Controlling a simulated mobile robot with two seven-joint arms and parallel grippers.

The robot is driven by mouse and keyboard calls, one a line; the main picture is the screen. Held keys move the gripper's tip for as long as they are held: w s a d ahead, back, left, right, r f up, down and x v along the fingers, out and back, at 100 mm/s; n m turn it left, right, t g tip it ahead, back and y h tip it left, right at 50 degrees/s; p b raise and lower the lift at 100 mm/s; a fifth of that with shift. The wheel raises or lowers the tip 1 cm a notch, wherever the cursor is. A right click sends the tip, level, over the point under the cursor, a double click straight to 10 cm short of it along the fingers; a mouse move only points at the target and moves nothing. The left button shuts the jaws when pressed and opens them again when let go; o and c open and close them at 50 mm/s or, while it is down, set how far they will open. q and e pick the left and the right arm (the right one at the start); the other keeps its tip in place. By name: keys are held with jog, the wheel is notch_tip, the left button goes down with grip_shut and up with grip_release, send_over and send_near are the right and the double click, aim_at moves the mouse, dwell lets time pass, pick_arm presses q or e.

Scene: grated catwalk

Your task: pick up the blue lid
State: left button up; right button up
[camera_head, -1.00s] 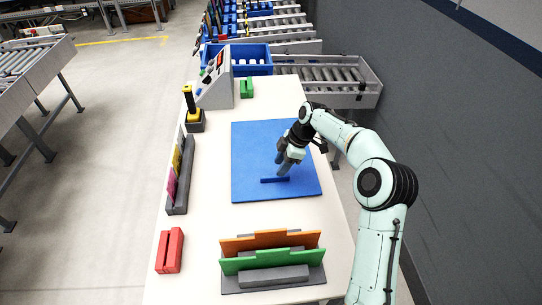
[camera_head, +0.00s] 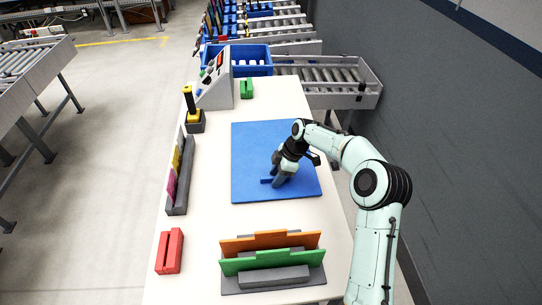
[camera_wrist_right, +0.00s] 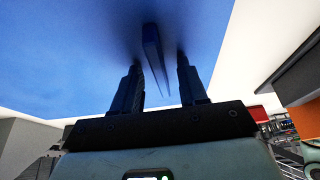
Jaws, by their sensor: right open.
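The blue lid (camera_head: 255,145) is a flat square panel lying on the white table, with a raised blue bar handle (camera_head: 267,181) near its front part. My right gripper (camera_head: 278,179) is down at this handle. In the right wrist view the handle (camera_wrist_right: 152,50) stands between the two dark fingers of the right gripper (camera_wrist_right: 158,88), with gaps on both sides. The right gripper is open. The lid also fills much of the right wrist view (camera_wrist_right: 60,50). In the head view the gripper hides part of the handle. My left gripper is not in view.
An orange and green panel rack (camera_head: 270,262) stands at the table's front. A red block (camera_head: 169,251) and a dark rack with coloured cards (camera_head: 181,178) are on the left. A joystick (camera_head: 194,112), control box (camera_head: 216,85) and green block (camera_head: 246,89) stand farther back.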

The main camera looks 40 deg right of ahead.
grip_shut()
dwell(1.3)
